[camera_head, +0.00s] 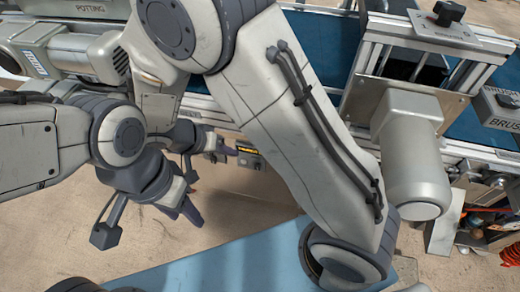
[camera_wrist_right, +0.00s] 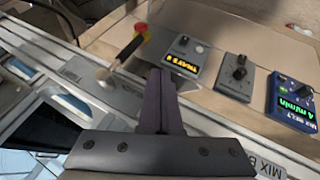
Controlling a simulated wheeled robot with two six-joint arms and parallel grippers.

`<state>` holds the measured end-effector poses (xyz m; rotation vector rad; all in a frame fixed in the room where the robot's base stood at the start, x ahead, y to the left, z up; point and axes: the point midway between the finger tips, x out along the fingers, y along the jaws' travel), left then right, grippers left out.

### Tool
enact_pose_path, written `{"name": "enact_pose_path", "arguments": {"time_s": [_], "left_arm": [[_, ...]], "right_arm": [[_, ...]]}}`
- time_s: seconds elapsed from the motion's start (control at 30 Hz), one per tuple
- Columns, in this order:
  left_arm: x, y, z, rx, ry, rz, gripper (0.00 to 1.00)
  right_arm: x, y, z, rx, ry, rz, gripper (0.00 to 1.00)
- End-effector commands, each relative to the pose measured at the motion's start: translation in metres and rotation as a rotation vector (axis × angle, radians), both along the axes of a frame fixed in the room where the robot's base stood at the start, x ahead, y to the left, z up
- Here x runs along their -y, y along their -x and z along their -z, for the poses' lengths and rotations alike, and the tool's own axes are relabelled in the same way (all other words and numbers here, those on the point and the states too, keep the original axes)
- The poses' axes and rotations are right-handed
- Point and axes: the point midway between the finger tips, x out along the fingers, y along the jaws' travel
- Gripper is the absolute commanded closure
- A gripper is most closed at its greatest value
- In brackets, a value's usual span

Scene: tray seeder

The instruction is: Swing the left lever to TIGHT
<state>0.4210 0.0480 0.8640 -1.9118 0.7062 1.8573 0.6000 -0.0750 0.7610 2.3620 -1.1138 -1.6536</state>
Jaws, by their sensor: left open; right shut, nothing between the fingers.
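In the right wrist view a black lever-like handle (camera_wrist_right: 131,48) slants up from a pale round pivot (camera_wrist_right: 105,77) on the machine rail. I cannot tell whether this is the left lever, and no TIGHT mark is readable. My right gripper (camera_wrist_right: 160,75) is shut and empty, to the right of the handle and apart from it. In the head view the right gripper (camera_head: 230,149) points at a small display box, and the handle is not clearly visible. My left gripper (camera_head: 184,208) is open and empty, low on the left over the floor.
The TRAYS display box (camera_wrist_right: 184,58), a grey knob box (camera_wrist_right: 238,77) and a blue box with green digits (camera_wrist_right: 292,100) line the rail. A red knob (camera_wrist_right: 141,28) is by the handle's upper end. A grey motor (camera_head: 411,150) and blue belt (camera_head: 315,45) are beyond my right arm.

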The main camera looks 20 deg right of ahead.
Motion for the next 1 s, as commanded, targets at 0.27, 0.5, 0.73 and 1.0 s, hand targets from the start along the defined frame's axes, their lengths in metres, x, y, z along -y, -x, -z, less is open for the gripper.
{"name": "enact_pose_path", "arguments": {"time_s": [0.27,0.5,0.73,1.0], "left_arm": [[0.0,0.0,0.008,0.0,0.0,0.0,0.5],[0.0,0.0,0.016,0.0,0.0,0.0,0.5],[0.0,0.0,0.014,0.0,0.0,0.0,0.5],[0.0,0.0,0.014,0.0,0.0,0.0,0.5]], "right_arm": [[0.034,-0.005,0.04,-0.007,0.004,0.011,1.0],[0.062,-0.013,0.08,-0.007,0.003,0.01,1.0],[0.089,-0.002,0.077,-0.003,0.0,0.009,1.0],[0.096,0.001,0.077,-0.002,0.0,0.005,1.0]]}}
